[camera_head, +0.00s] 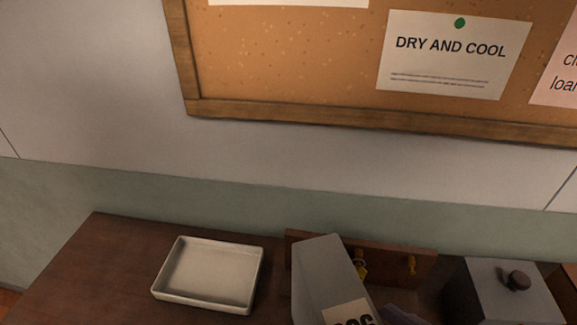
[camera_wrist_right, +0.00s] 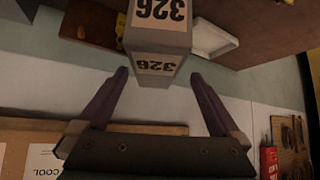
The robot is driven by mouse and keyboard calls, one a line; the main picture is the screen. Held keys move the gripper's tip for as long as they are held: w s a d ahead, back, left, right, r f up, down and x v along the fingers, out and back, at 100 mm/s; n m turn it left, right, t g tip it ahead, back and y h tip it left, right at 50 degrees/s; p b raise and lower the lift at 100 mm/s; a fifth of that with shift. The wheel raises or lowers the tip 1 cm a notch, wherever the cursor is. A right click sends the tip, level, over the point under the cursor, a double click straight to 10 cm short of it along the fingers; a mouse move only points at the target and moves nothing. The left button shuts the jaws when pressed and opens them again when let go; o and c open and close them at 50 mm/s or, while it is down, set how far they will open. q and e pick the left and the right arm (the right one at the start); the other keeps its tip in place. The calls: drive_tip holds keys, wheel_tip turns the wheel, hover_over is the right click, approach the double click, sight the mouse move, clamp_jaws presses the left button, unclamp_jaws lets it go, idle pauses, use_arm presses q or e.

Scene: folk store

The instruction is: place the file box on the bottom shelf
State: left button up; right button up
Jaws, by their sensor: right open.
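The grey file box (camera_head: 318,262) stands on the dark wooden surface (camera_head: 120,255) in the head view, its lower part cut off by the picture edge. In the right wrist view the file box (camera_wrist_right: 158,44) shows labels reading 326. My right gripper (camera_wrist_right: 160,76) is open, its two purple fingers spread with the box's near end in the gap between the tips. I cannot tell how deep the box lies between them. A purple piece, likely a finger of my right gripper, shows at the head view's bottom edge. My left gripper is not in view. No bottom shelf can be made out.
A white tray (camera_head: 208,274) lies left of the box. A wooden key rack (camera_head: 385,254) with yellow pieces is behind it. A grey container with a dark knob (camera_head: 517,279) stands at right. A corkboard (camera_head: 290,60) hangs on the wall. The surface's left end is clear.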

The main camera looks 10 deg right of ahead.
sight(337, 305)
drive_tip(key=shift+x, duration=1.25)
drive_tip(key=x, duration=0.5)
drive_tip(key=shift+d+f, duration=0.1)
drive_tip(key=shift+d, duration=0.2)
clamp_jaws()
